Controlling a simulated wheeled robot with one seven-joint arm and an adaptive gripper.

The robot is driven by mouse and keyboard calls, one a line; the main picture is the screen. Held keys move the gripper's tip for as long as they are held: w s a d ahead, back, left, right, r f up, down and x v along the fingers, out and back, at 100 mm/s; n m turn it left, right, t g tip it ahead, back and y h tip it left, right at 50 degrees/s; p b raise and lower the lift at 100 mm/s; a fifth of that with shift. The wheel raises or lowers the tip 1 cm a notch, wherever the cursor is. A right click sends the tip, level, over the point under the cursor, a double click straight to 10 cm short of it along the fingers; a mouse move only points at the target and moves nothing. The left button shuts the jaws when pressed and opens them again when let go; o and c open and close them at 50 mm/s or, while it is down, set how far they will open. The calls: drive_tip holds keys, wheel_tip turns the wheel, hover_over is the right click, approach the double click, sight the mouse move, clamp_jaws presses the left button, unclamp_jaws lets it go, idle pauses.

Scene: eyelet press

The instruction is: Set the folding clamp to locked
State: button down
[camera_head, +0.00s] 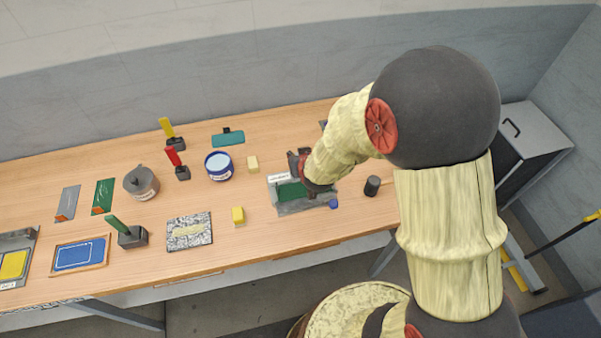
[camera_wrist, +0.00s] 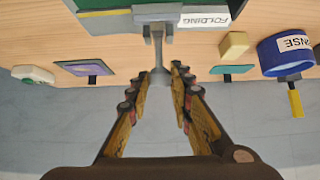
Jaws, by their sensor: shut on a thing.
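The folding clamp (camera_head: 293,207) is a grey base with a green panel and a white label on the table, partly hidden by my arm. In the wrist view its label (camera_wrist: 205,20) reads "FOLDING" upside down. A grey lever (camera_wrist: 158,48) stands out from the clamp's bar (camera_wrist: 157,12). My gripper (camera_wrist: 160,76) is at the lever's end, with a finger on each side, shut on it. In the head view my gripper (camera_head: 298,162) is at the clamp's back edge, mostly hidden by my wrist. I cannot tell the clamp's lock state.
A blue-rimmed tub (camera_head: 219,166) and a yellow block (camera_head: 253,164) stand left of the clamp. A dark cylinder (camera_head: 372,186) and a small blue piece (camera_head: 333,204) are to its right. Upright coloured handles (camera_head: 173,156) stand farther left.

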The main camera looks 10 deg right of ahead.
drive_tip(key=shift+s+f+t+b, duration=0.35)
drive_tip(key=shift+f+b, duration=0.1)
drive_tip(key=shift+b, duration=0.25)
drive_tip(key=s+t+b, duration=0.1)
drive_tip(key=b, duration=0.3)
drive_tip(key=t+b, duration=0.1)
drive_tip(key=b, duration=0.2)
drive_tip(key=shift+s+f+t+b, duration=0.25)
drive_tip(key=shift+s+t+b, duration=0.1)
drive_tip(key=shift+b, duration=0.05)
drive_tip(key=shift+s+t+b, duration=0.2)
drive_tip(key=shift+t+b, duration=0.2)
drive_tip(key=shift+b, duration=0.6)
drive_tip(key=shift+s+b, duration=0.1)
drive_tip(key=shift+b, duration=0.25)
drive_tip(key=shift+r, duration=0.1)
drive_tip(key=c, duration=1.6)
unclamp_jaws()
drive_tip(key=shift+r, duration=0.1)
drive_tip(key=shift+f+v, duration=0.15)
drive_tip(key=shift+v, duration=2.8)
drive_tip(key=shift+f+v, duration=0.1)
drive_tip(key=shift+v, duration=2.85)
